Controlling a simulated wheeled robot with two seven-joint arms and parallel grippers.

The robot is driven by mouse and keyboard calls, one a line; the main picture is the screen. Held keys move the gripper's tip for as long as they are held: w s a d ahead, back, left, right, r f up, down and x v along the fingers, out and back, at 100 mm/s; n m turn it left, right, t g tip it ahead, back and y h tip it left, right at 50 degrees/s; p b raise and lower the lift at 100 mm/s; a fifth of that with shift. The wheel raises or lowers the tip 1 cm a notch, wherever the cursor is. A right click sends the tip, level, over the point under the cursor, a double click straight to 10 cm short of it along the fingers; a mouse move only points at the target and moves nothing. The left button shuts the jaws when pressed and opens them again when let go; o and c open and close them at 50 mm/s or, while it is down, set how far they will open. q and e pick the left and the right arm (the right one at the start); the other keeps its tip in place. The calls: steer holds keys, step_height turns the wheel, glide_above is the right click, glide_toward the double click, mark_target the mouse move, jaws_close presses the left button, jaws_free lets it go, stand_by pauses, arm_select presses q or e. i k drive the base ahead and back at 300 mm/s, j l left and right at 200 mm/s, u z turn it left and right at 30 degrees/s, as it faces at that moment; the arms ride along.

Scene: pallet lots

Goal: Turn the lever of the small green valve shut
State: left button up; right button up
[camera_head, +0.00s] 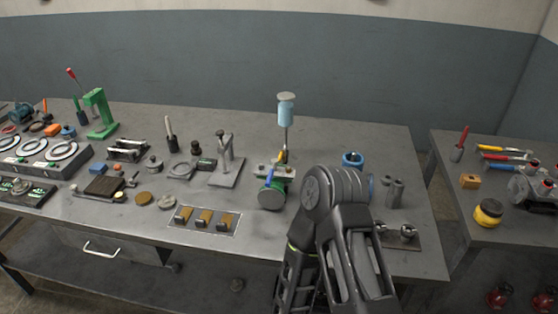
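The exact lever angle is too small to tell. My dark grey arm comes up from the bottom, just right of the valve, with its large round joint close beside it in the picture. No fingertips of either gripper can be made out. My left arm does not show.
A blue cylinder on a thin stand (286,112) rises behind the valve. A blue ring-shaped part (352,159) and grey cylinders (394,192) stand to the right. A second table (480,232) stands beyond a gap.

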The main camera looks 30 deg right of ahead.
mark_target(274, 162)
steer(key=k+j, duration=0.15)
steer(key=j, duration=0.25)
steer(key=k+j, duration=0.1)
steer(key=j, duration=0.35)
steer(key=k+j, duration=0.15)
steer(key=j, duration=0.25)
